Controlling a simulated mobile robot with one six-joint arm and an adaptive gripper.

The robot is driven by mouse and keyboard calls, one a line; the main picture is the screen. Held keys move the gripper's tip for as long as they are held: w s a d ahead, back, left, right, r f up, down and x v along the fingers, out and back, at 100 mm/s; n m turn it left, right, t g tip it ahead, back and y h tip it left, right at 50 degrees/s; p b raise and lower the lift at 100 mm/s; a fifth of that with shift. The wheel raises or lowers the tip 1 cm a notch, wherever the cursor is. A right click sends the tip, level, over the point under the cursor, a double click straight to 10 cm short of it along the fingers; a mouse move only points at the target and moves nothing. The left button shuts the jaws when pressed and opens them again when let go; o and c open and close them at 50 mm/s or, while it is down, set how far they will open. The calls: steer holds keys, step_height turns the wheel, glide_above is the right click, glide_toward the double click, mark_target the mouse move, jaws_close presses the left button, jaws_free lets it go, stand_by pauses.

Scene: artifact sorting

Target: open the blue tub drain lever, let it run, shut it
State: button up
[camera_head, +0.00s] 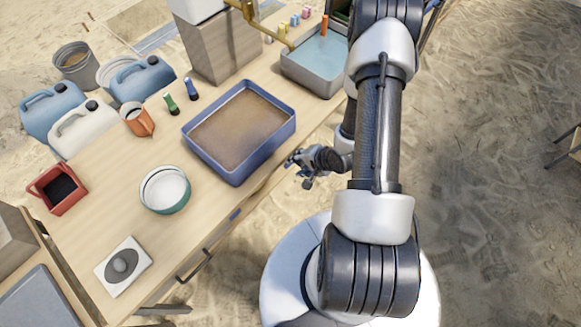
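The blue tub (266,155) stands on the wooden workbench and holds brown, murky contents. My gripper (299,172) is just off the bench's front edge, to the right of the tub's near corner, and appears empty. It is small in view, and I cannot tell whether its fingers are open or shut. I cannot make out a drain lever on the tub; the side by my gripper is partly hidden. A small blue piece (235,214) sits on the bench's front edge below the tub, and I cannot tell what it is.
On the bench (205,205) are a green-and-white bowl (165,190), a red bin (58,190), an orange jug (137,120) and a grey basin (297,70) under a brass tap. Several jugs stand at the far left. Sandy floor is free at right.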

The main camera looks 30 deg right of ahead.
mark_target(288, 166)
steer(key=b+x, duration=0.2)
steer(key=x, duration=0.5)
steer(key=shift+c, duration=0.5)
jaws_close()
